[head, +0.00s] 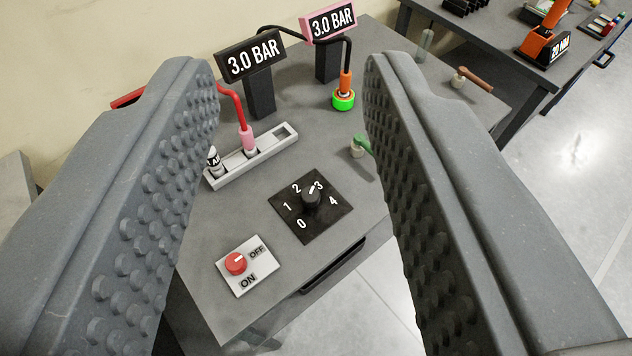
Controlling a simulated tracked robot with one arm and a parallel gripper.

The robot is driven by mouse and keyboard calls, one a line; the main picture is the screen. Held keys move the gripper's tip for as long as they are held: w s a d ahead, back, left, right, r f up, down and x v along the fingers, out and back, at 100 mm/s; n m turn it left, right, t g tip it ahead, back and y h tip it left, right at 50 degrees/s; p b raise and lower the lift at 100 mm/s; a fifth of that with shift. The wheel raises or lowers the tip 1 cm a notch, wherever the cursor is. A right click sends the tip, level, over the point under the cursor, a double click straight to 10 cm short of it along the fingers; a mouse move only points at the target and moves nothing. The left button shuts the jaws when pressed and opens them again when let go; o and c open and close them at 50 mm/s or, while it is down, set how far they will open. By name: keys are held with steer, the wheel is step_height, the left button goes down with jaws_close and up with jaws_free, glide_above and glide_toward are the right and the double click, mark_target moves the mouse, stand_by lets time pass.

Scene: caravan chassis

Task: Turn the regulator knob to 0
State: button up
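The regulator knob (311,197) is a small black knob with a white pointer line. It stands on a black square dial plate (318,228) marked 0 to 4 in white, on the grey table. Its white line points toward the 3. My gripper (290,75) is open, with one wide grey studded finger at the left of the picture and one at the right. The knob shows in the gap between the fingers, and nothing is held. The fingers appear nearer the camera than the knob and apart from it.
A red ON/OFF switch (236,263) sits on a white plate nearer the table's front. Behind are a white socket strip (252,160) with a pink plug, a black 3.0 BAR display (251,58), a pink-framed 3.0 BAR display (328,24) and a green-orange connector (344,97).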

steer(key=o, duration=0.5)
steer(key=shift+w, duration=0.15)
steer(key=shift+c, duration=0.2)
steer(key=m+g+p, duration=1.5)
steer(key=m+p, duration=0.3)
steer(key=m, duration=0.3)
glide_above(310, 194)
step_height(310, 194, down, 33)
step_height(310, 194, down, 13)
steer(key=shift+f+b, duration=0.1)
steer(key=shift+b, duration=0.35)
steer(key=shift+c, duration=0.3)
